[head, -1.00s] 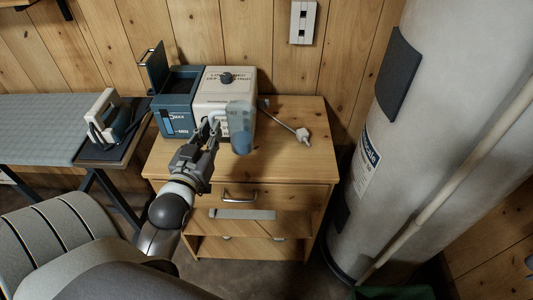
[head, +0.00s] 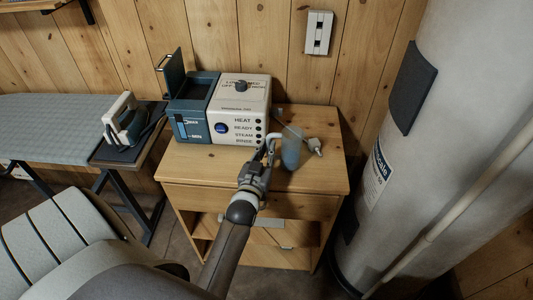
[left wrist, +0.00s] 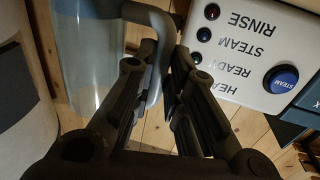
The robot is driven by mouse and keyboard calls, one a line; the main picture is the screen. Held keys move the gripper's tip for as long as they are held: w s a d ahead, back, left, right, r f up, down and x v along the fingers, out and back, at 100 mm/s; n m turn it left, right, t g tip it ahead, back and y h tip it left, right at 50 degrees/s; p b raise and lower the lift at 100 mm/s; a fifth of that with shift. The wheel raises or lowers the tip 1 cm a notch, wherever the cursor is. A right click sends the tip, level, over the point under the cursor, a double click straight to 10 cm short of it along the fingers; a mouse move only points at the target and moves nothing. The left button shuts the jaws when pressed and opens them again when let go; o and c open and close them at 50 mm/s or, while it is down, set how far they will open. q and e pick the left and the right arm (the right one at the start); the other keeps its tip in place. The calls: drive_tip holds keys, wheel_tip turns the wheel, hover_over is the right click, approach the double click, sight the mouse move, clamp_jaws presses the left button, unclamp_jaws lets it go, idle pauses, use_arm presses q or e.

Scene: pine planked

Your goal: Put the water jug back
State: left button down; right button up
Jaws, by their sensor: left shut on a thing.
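The water jug (head: 290,149) is translucent with bluish water in it and a pale handle. In the head view it is upright at the right part of the wooden cabinet's top (head: 205,163); I cannot tell whether it touches the wood. My left gripper (head: 268,152) is shut on the jug's handle, from the front left. In the left wrist view the jug (left wrist: 88,60) fills the upper left, with its handle between the fingers (left wrist: 165,75). The steam station (head: 238,112), white and blue, stands just left of the jug, its blue lid (head: 171,73) raised. My right gripper is not in view.
A plug on a cable (head: 314,146) lies right of the jug. A large white tank (head: 405,170) stands close on the right. The cabinet top's front left is clear.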

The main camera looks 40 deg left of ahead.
use_arm(q)
drive_tip(key=shift+f, duration=0.3)
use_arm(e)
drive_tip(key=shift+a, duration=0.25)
use_arm(q)
drive_tip(key=shift+f, duration=0.15)
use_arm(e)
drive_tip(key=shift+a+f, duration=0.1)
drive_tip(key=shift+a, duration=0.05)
use_arm(q)
drive_tip(key=c, duration=1.5)
unclamp_jaws()
drive_tip(key=shift+f, duration=0.1)
drive_tip(key=shift+o, duration=0.2)
